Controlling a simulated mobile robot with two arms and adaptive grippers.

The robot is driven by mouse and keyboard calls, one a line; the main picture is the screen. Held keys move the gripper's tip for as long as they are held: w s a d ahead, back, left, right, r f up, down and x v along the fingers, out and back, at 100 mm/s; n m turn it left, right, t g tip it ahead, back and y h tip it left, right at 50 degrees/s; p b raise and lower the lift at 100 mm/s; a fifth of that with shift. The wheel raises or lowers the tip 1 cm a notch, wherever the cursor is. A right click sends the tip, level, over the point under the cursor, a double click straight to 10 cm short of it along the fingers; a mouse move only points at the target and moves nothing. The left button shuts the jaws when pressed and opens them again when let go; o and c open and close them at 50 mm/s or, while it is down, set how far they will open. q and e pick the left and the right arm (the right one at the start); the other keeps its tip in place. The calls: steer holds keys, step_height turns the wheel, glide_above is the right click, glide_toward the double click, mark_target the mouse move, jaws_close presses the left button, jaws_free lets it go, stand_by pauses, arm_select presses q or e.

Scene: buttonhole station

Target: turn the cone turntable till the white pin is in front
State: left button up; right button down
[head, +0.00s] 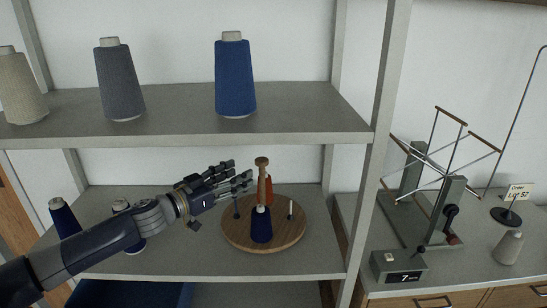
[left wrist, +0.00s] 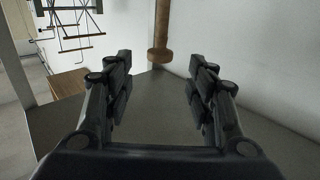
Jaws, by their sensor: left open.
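The cone turntable (head: 283,236) is a round wooden disc on the lower shelf in the head view. A wooden post with a knob (head: 262,162) rises from its middle. A dark blue cone (head: 261,225) stands at the front of the disc, and an orange-red cone (head: 268,188) shows partly behind the post. The thin white pin (head: 290,209) stands upright at the right side. My left gripper (head: 245,179) is open, just left of the post and above the disc. The post (left wrist: 162,30) shows beyond the gap between its fingers (left wrist: 160,82). My right gripper is not in view.
The upper shelf (head: 180,140) holds beige, grey and blue (head: 235,75) cones above my arm. Dark blue cones (head: 64,217) stand left on the lower shelf. A shelf upright (head: 378,130) separates the turntable from the bench with the yarn swift (head: 440,205).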

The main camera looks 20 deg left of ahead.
mark_target(257, 163)
arm_select(q)
steer(key=p+x, duration=0.1)
steer(key=x, duration=0.4)
steer(key=p+x, duration=0.1)
steer(key=x, duration=0.1)
steer(key=shift+w+d+r+p, duration=0.15)
steer(key=shift+w+r+p, duration=0.1)
steer(key=shift+r+p, duration=0.1)
steer(key=shift+w+d, duration=0.3)
steer(key=shift+w, duration=0.35)
steer(key=shift+w+d+f, duration=0.1)
steer(key=shift+w+d, duration=0.05)
steer(key=shift+w, duration=0.2)
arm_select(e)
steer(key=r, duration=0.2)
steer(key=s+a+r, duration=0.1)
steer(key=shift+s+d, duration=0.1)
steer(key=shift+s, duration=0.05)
arm_select(q)
jaws_close()
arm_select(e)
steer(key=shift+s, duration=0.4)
